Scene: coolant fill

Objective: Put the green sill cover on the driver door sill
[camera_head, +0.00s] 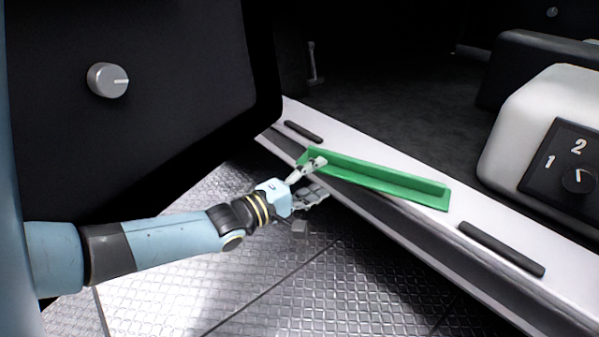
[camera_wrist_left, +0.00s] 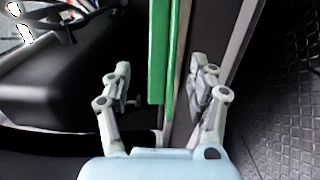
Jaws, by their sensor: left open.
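The green sill cover (camera_head: 385,180) is a long channel-shaped piece. In the head view it lies along the white driver door sill (camera_head: 450,226), between two dark strips. Its near edge appears to reach over the sill's outer edge. My left gripper (camera_head: 318,178) is at the cover's left end, with one finger over the cover and the other below on the outer side. In the left wrist view the open fingers (camera_wrist_left: 160,88) stand on either side of the green cover (camera_wrist_left: 160,52), with gaps visible. Whether either finger touches it I cannot tell. My right gripper is not in view.
The dark open door (camera_head: 150,100) with a round knob (camera_head: 108,80) stands at the left. A white seat base (camera_head: 540,130) with a numbered dial (camera_head: 578,180) is at the right. Dark strips (camera_head: 303,132) (camera_head: 500,248) lie on the sill. Tread-plate floor (camera_head: 250,300) is clear.

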